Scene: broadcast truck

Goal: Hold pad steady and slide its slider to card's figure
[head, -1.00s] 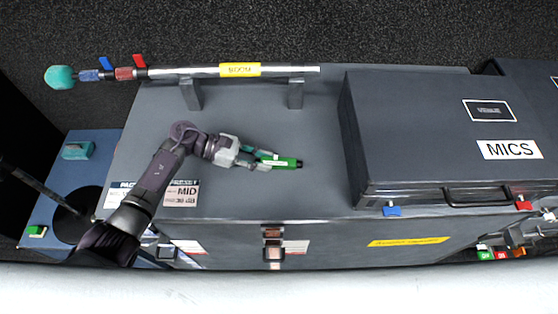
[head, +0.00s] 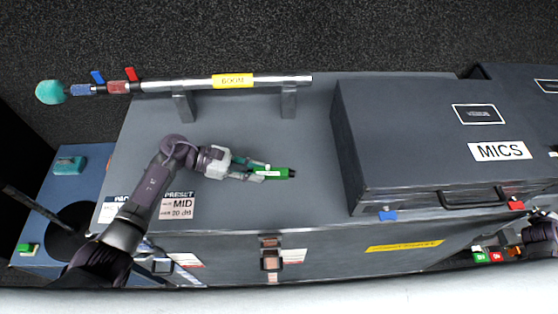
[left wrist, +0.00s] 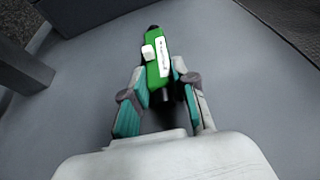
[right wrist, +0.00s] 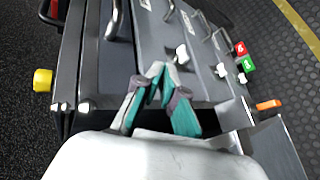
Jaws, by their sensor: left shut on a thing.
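The pad is a small green block (head: 283,173) with a dark end, a white label and a small pale knob, likely its slider (left wrist: 148,52). My left gripper (head: 262,172) is shut on the pad and holds it over the grey case top. In the left wrist view, the pad (left wrist: 158,72) sits between the fingertips. A pale card (head: 178,205) lies at the case's front left and reads "PRESET MID" with a dB figure too blurred to be sure of. My right gripper (right wrist: 156,74) looks shut and empty, away from the pad.
A boom pole (head: 285,81) rests on two stands at the back. A dark case marked MICS (head: 400,130) stands at the right with a handle and coloured latches. The grey case top (head: 250,120) is clear around the pad. Green and red blocks (head: 488,257) sit at lower right.

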